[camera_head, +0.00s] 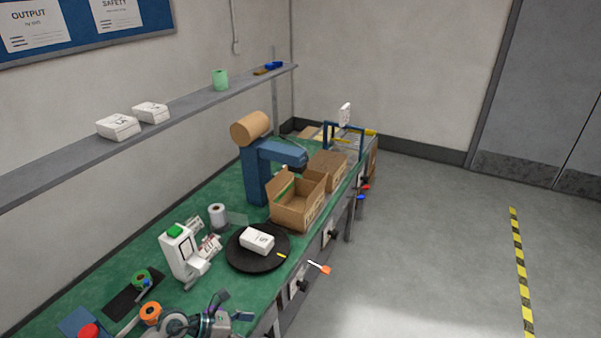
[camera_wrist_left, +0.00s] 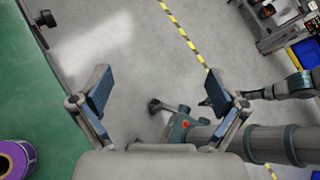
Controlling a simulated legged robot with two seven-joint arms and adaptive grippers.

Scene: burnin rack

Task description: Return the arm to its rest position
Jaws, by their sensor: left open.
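My left gripper (camera_head: 232,306) is low in the head view, by the front edge of the green bench (camera_head: 95,288), right of an orange tape roll (camera_head: 150,313).
A black turntable (camera_head: 240,263) bears a white box (camera_head: 257,241). A white device (camera_head: 180,252), an open carton (camera_head: 297,207) and a blue machine (camera_head: 256,175) stand on the bench. A purple roll (camera_wrist_left: 14,160) is near my left wrist. The floor (camera_head: 430,260) to the right is clear.

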